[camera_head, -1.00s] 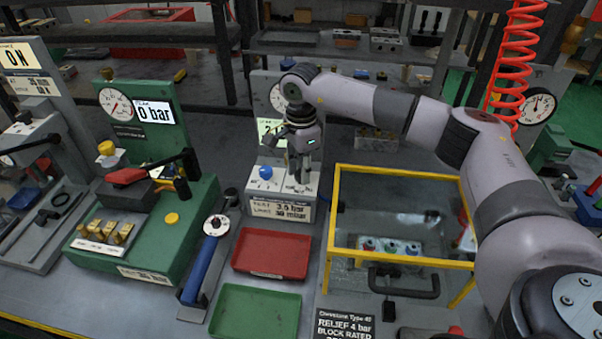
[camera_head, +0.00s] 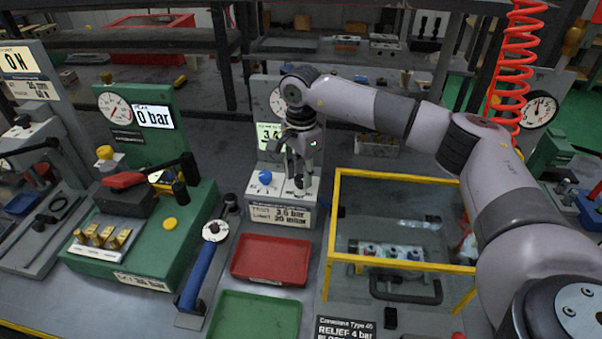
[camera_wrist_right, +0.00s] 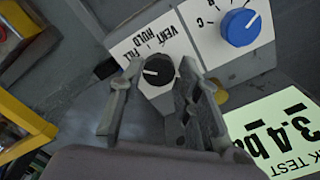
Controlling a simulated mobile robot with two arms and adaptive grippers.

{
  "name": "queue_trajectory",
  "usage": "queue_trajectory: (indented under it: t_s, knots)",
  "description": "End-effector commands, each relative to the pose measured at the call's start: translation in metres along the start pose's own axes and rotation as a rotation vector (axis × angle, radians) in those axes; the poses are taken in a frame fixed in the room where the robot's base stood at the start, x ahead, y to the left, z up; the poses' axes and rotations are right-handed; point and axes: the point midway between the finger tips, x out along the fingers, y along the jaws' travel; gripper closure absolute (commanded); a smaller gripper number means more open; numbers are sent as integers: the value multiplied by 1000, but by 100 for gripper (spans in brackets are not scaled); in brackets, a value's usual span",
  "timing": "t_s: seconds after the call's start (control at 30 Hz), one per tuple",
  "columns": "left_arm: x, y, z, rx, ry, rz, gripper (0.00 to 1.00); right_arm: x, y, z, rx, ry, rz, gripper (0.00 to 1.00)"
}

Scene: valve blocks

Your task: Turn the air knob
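The grey test unit (camera_head: 278,216) in the head view carries a blue knob (camera_head: 265,177) and a black knob hidden behind my right gripper (camera_head: 298,183). In the wrist view the black knob (camera_wrist_right: 158,69) with a white pointer line sits on a plate marked VENT, HOLD, FILL. The blue knob (camera_wrist_right: 240,27) is on a separate plate beside it. My right gripper (camera_wrist_right: 159,72) points at the black knob, with a finger on each side; it looks open, and contact is unclear. The unit's display (camera_wrist_right: 280,135) reads 3.4 bar. My left gripper is not in view.
A red tray (camera_head: 271,280) and a green tray (camera_head: 256,292) lie in front of the unit. A yellow-framed tank (camera_head: 400,265) stands to its right. A green test stand (camera_head: 150,250) and a blue-handled tool (camera_head: 203,272) are to its left.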

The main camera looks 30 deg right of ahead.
Motion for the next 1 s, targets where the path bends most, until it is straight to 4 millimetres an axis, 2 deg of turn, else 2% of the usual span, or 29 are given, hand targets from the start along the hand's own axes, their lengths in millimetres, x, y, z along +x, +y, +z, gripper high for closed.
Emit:
queue_trajectory:
  t_s: [0.2,0.57,0.67,1.0]
  knots:
    - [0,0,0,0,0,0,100,1,1,0,1,0,3,53]
    - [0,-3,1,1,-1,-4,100,-2,1,1,0,-1,3,52]
    - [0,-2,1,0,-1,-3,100,-13,0,1,0,-2,2,52]
    - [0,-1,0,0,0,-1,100,-84,-1,0,0,0,0,52]
